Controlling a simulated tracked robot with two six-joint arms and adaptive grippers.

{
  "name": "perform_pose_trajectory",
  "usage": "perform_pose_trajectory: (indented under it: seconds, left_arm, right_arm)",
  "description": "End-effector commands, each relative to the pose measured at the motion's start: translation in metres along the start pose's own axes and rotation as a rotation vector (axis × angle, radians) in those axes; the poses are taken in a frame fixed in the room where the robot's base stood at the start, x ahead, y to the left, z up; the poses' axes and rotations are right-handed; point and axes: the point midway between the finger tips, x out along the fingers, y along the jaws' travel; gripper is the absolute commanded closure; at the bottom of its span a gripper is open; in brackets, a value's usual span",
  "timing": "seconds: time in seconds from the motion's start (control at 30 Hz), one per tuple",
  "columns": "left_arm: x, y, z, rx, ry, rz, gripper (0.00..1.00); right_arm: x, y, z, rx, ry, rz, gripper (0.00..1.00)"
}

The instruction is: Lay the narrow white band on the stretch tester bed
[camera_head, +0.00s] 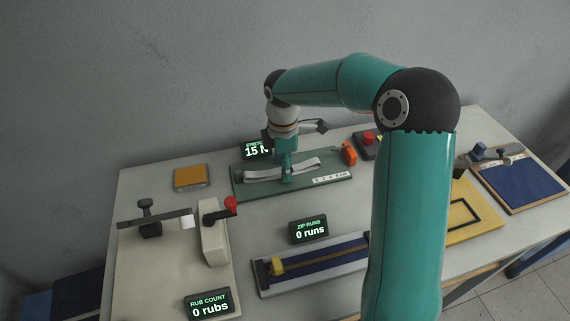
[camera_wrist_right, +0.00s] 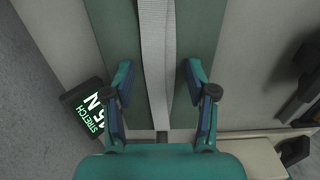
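The narrow white band (camera_head: 262,175) lies lengthwise along the green stretch tester bed (camera_head: 249,190) in the head view, and its right part looks slightly bowed. My right gripper (camera_head: 287,178) is over the middle of the bed and hides part of the band. In the right wrist view the open fingers (camera_wrist_right: 160,85) stand on either side of the band (camera_wrist_right: 156,45), with a gap on both sides. The green bed (camera_wrist_right: 195,35) shows beneath. The stretch display (camera_head: 257,149) reads 15 N. My left gripper is not in view.
An orange clamp-like part (camera_head: 349,153) stands at the bed's right end. A yellow pad (camera_head: 190,178) lies left. The zip rig (camera_head: 315,262) and its display (camera_head: 309,230) are in front. A rub device (camera_head: 214,232) with a red knob stands front left.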

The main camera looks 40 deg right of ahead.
Motion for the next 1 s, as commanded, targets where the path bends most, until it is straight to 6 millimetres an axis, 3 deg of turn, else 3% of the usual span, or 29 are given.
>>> perform_pose_trajectory:
  seconds: [0.27, 0.43, 0.8, 1.0]
  left_arm:
    - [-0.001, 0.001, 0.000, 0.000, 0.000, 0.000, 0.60]
    - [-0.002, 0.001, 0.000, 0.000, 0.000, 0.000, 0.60]
    - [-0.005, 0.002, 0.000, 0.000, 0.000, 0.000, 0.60]
    - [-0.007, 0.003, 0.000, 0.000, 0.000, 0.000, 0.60]
  right_arm:
    - [-0.002, 0.000, 0.001, 0.001, 0.000, 0.000, 0.43]
    - [-0.015, 0.001, 0.000, 0.001, 0.000, 0.003, 0.43]
    - [-0.087, 0.001, 0.001, 0.002, 0.001, 0.005, 0.43]
    - [-0.114, 0.001, 0.001, 0.002, 0.000, 0.002, 0.43]
